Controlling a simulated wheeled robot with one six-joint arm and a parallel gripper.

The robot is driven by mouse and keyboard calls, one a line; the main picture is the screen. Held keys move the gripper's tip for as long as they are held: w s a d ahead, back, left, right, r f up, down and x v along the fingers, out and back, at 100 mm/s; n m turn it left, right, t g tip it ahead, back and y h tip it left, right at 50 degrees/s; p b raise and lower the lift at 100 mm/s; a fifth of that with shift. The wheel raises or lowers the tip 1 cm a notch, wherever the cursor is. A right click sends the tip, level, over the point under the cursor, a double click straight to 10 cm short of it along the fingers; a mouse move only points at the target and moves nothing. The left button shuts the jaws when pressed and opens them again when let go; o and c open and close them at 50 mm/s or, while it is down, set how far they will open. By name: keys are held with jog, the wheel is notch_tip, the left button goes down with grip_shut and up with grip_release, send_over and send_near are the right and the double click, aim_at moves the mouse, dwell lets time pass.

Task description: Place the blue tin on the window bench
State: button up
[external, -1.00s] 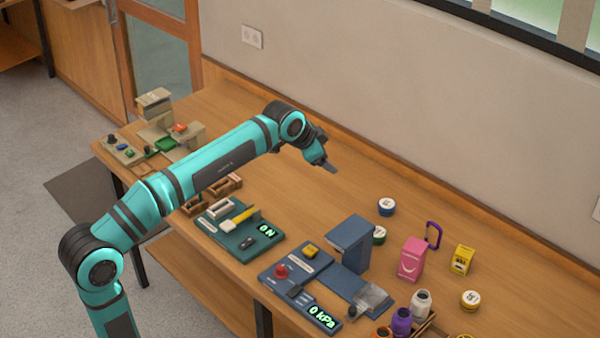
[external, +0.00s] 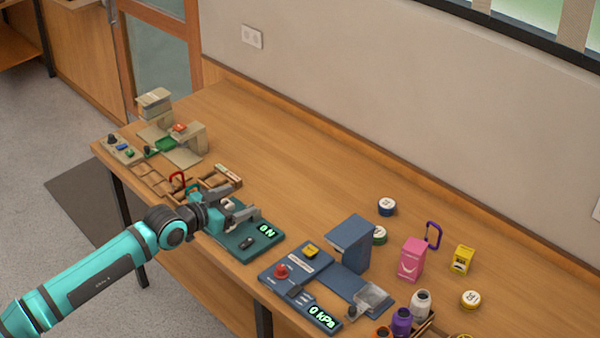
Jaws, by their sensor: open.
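A small round tin with a blue side and a pale lid, the blue tin (external: 386,207), stands on the wooden bench (external: 310,170) toward the back, behind the blue press-like machine. My gripper (external: 246,207) is open over the dark green device with the "0 N" display, well to the left of the blue tin. Its jaws look empty. The bench runs along the wall below the window, but I cannot tell from this view whether it is the window bench.
A green tin (external: 379,235), blue machine (external: 350,245), pink box (external: 411,260), purple carabiner (external: 433,235), yellow box (external: 461,259) and yellow tin (external: 470,299) crowd the right side. A beige machine (external: 185,140) stands at the far left. The bench's back middle is clear.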

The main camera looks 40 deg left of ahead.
jog(key=s+f+n+t, duration=0.1)
jog(key=s+f+t, duration=0.1)
jog(key=s, duration=0.5)
jog(key=shift+s+a+f, duration=0.15)
jog(key=shift+a+f, duration=0.05)
jog(key=shift+f, duration=0.6)
